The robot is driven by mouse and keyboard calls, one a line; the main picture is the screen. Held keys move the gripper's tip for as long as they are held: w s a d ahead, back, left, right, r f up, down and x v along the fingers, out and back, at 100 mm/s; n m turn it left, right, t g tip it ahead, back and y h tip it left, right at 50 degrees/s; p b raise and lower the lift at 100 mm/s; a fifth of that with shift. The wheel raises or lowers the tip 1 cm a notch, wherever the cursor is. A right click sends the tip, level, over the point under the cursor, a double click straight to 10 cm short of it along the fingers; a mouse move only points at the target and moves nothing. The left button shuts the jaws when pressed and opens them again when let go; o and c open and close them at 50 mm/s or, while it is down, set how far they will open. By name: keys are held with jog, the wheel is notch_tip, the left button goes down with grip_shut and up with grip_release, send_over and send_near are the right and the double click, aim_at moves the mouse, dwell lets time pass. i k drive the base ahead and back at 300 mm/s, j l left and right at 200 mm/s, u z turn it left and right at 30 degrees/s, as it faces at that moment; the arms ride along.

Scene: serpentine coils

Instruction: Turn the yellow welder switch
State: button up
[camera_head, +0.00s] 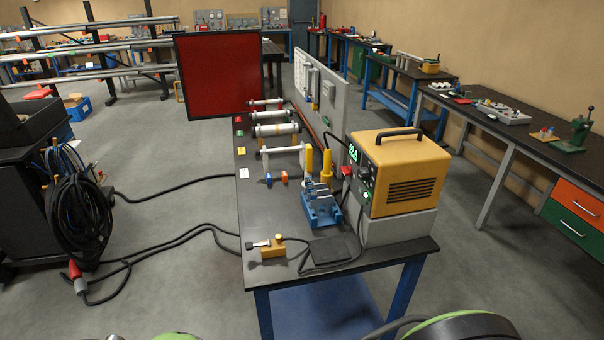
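The yellow welder (408,178) sits on a light grey block at the near right of the dark workbench (215,240). It has a black top handle and a vented side facing me. Its dark front panel (365,175) faces left and is seen at a steep angle, with a lit green display and small green lights. A small red part (347,171) shows at the panel's left edge. I cannot make out which part is the switch or how it is set. My gripper is not in view; only green and dark parts of my own body show at the bottom edge.
A blue vise (320,205) and yellow-handled tools stand left of the welder. A brass-coloured clamp (273,247) and dark cable lie at the bench's near end. Black cables cross the floor to the left. Another workbench (500,130) runs along the right, with clear floor between.

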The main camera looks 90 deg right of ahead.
aim_at(347, 171)
jog(key=i+z, duration=0.35)
jog(key=i, duration=0.15)
jog(key=i+j+z, duration=0.35)
jog(key=i+l+z, duration=0.25)
jog(key=z, duration=0.2)
jog(key=i+l+z, duration=0.1)
jog(key=i+z, duration=0.65)
jog(key=z, duration=0.2)
jog(key=i+j+z, duration=0.1)
jog(key=i+z, duration=0.35)
jog(key=i+j+z, duration=0.2)
jog(key=z, duration=0.25)
jog(key=i+l+z, duration=0.2)
jog(key=i+z, duration=0.25)
jog(key=i+l+z, duration=0.1)
jog(key=i+z, duration=0.35)
jog(key=i+l, duration=0.15)
jog(key=l+z, duration=0.05)
